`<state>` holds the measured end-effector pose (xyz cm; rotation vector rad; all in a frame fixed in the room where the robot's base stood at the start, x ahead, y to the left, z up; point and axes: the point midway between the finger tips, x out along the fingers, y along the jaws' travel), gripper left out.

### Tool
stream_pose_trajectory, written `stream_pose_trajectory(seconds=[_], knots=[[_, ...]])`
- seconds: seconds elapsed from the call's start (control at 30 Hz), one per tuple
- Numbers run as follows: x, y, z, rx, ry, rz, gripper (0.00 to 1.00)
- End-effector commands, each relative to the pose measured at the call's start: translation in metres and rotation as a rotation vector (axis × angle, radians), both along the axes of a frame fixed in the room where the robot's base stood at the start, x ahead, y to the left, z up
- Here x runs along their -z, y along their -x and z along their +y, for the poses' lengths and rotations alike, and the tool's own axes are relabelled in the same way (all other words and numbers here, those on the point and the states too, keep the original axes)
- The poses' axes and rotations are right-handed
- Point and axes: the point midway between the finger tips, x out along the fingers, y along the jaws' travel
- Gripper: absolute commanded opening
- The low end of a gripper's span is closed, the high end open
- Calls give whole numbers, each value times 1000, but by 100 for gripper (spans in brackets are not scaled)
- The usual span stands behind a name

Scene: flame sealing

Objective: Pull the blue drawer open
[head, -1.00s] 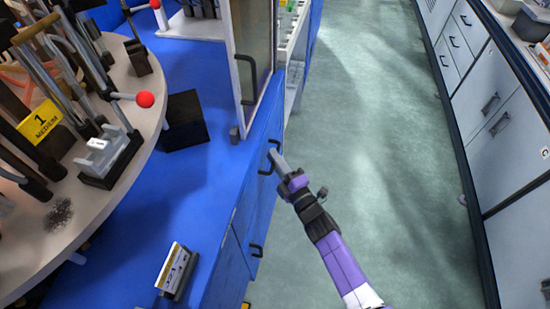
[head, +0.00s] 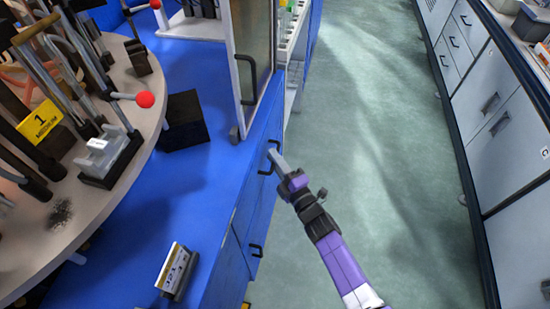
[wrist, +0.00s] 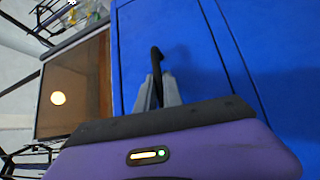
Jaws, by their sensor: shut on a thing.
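The blue drawer (wrist: 205,60) fills the middle of the wrist view, its front flat and bounded by thin dark seams. Its black handle (wrist: 156,62) stands out from the front. My gripper (wrist: 158,92) is shut on this handle, one grey finger on each side of it. In the head view my gripper (head: 274,158) meets the dark handle (head: 266,165) on the side of the blue cabinet, below the glazed door. No gap around the drawer front shows clearly.
A second dark handle (head: 256,250) is on the cabinet front nearer to me. A round table (head: 110,215) with metal tools stands on the blue top (head: 205,190). A glazed door (head: 250,55) stands above. The green floor (head: 370,130) is clear up to the grey cabinets (head: 510,150).

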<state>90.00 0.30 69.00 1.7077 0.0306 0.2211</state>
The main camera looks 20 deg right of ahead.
Motion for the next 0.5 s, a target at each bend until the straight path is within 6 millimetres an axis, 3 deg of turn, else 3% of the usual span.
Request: stream_pose_trajectory(seconds=[0.27, 0.5], knots=[[1, 4, -6, 2, 1, 3, 0], [0, 26, -36, 6, 2, 5, 0]])
